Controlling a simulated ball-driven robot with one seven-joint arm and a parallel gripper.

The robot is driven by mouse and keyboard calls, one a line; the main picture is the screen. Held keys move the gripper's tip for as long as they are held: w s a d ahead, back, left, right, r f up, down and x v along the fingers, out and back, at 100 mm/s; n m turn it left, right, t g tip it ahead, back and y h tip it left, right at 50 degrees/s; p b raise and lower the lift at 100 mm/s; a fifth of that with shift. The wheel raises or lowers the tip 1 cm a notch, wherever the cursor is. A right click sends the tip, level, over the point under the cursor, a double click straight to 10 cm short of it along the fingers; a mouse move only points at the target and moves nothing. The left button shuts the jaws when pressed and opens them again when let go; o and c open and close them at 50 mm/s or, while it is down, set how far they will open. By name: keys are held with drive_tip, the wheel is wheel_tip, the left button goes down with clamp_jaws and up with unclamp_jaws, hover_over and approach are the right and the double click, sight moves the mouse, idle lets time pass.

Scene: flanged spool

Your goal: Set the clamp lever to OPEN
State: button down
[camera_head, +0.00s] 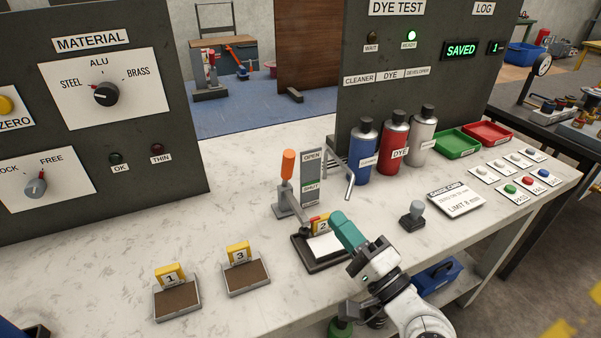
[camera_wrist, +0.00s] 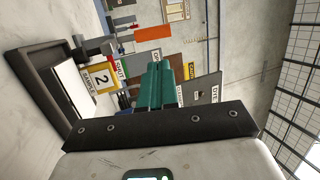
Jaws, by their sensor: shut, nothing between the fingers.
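The clamp lever (camera_head: 288,165) has an orange handle and stands nearly upright on a grey base to the left of its sign. The clamp arm reaches down to the dark tray (camera_head: 312,265), which holds a pale plate and a yellow number 2 tag (camera_head: 322,226). My gripper (camera_head: 340,219) has teal fingers, shut and empty, over the tray's right side, apart from the lever. In the wrist view the orange handle (camera_wrist: 153,33) lies beyond the fingers (camera_wrist: 161,85).
Trays 1 (camera_head: 177,300) and 3 (camera_head: 246,278) lie at the front left. A bent grey rod (camera_head: 350,182) and blue, red and white bottles (camera_head: 395,142) stand behind. A small grey knob (camera_head: 412,217) and gauge card (camera_head: 456,203) are to the right. The counter left of the lever is clear.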

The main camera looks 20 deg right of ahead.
sight(292, 165)
drive_tip(key=p+x, duration=0.4)
drive_tip(key=x, duration=0.7)
drive_tip(key=shift+w+a+r, duration=0.1)
drive_tip(key=shift+w+r, duration=0.1)
drive_tip(key=shift+w, duration=0.1)
drive_tip(key=shift+w+a, duration=0.1)
drive_tip(key=shift+w, duration=0.45)
